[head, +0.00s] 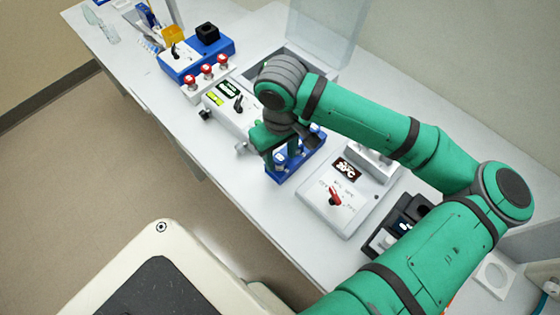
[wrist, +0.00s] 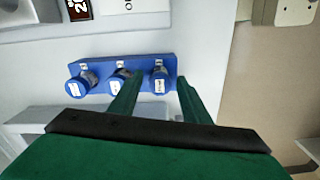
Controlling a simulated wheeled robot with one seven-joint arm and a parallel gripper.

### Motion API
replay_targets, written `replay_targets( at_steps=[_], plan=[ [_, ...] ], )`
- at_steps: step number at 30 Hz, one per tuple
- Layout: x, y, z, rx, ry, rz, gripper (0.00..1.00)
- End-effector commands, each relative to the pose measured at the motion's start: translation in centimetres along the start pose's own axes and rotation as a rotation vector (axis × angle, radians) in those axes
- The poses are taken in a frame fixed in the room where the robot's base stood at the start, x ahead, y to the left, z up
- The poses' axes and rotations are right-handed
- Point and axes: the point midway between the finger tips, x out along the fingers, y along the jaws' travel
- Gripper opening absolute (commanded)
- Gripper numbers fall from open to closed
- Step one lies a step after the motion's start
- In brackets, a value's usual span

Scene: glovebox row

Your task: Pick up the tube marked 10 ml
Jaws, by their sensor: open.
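The label print is too small to read, so I cannot tell which is marked 10 ml. My gripper (wrist: 159,77) is open, with its green fingers on either side of the right tube in the wrist view. I cannot tell whether they touch it. In the head view my gripper (head: 281,157) is at the blue rack (head: 301,165) and hides most of the tubes.
A white device with a red knob (head: 335,196) and a display stands right of the rack. A white box with a black knob (head: 231,108) stands on its left. Red-topped items (head: 207,71) and a blue device (head: 195,62) lie further back. The bench's front edge is close.

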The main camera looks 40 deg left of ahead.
Motion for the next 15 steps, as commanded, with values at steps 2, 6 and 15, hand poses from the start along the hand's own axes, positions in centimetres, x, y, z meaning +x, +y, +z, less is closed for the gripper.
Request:
replay_targets(
  at_steps=[2, 6, 15],
  plan=[
    [-0.02, 0.01, 0.00, 0.000, 0.000, 0.000, 0.43],
    [-0.03, 0.01, 0.00, 0.000, 0.000, 0.000, 0.19],
    [-0.06, 0.01, 0.01, 0.000, 0.000, 0.000, 0.05]
  ],
)
